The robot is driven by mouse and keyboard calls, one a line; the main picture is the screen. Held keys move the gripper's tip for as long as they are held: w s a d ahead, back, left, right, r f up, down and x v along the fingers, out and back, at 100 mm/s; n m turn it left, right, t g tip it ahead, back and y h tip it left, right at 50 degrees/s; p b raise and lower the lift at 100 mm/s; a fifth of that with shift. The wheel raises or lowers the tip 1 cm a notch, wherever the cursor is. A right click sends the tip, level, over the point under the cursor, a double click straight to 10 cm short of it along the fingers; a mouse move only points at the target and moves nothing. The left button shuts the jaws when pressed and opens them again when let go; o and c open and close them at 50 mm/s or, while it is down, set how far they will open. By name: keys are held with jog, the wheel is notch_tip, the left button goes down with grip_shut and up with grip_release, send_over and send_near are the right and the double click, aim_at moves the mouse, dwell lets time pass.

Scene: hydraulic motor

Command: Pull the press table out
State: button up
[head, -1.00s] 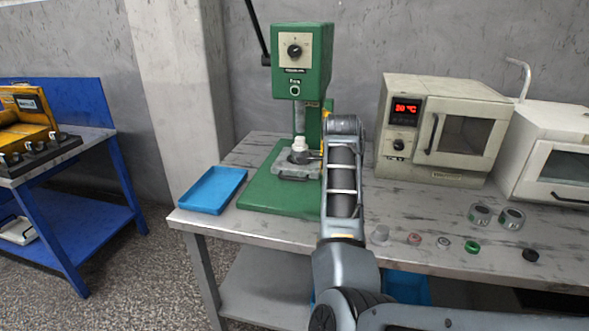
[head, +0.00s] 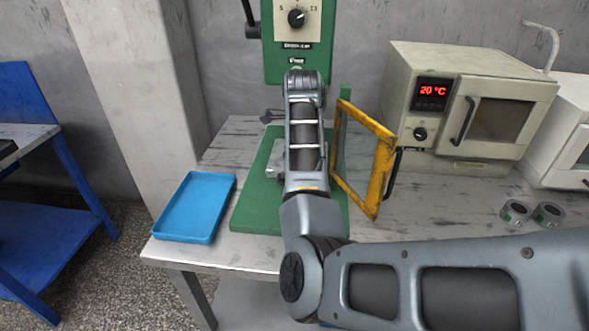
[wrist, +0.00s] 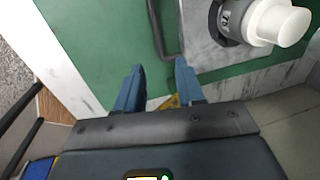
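The green press (head: 318,70) stands on the bench with its green base (head: 255,205) below. The press table is a grey metal plate (wrist: 205,48) on that base in the wrist view, with a dark bar handle (wrist: 156,28) along its left side. A dark ring with a white cylinder (wrist: 280,22) sits on the plate. My gripper (wrist: 160,66) has its two blue fingers apart, with the near end of the handle at or between the tips. I cannot tell if they touch. In the head view my arm hides the gripper and most of the press table.
A yellow-framed clear guard (head: 383,168) stands swung out right of my arm. A blue tray (head: 195,207) lies left of the press base. An oven (head: 455,105) stands at the right, with two grey rings (head: 516,212) in front.

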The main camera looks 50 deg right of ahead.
jog(key=f, duration=0.5)
jog(key=d+f, duration=0.1)
jog(key=f, duration=0.1)
jog(key=shift+w+f+p, duration=0.15)
jog(key=shift+w+p, duration=0.2)
jog(key=shift+c, duration=0.2)
grip_shut()
